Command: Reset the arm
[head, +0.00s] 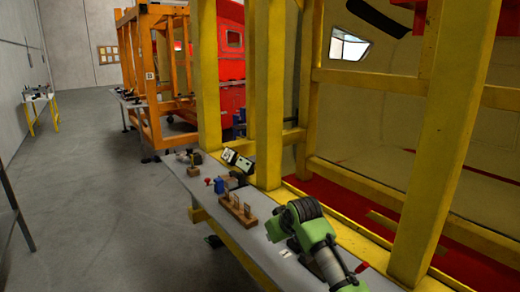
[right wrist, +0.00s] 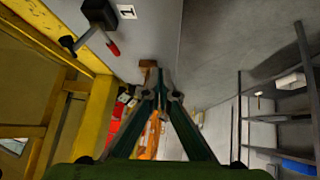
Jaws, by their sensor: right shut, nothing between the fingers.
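My right gripper (right wrist: 161,78) shows in the right wrist view. Its two dark green fingers come together at their tips, shut with nothing between them. In the head view my green and grey right arm comes in from the lower right over the workbench (head: 205,188); I cannot make out its fingertips there. My left gripper is in neither view.
Yellow frame posts (head: 440,140) stand along the right. The grey floor (head: 100,200) is clear.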

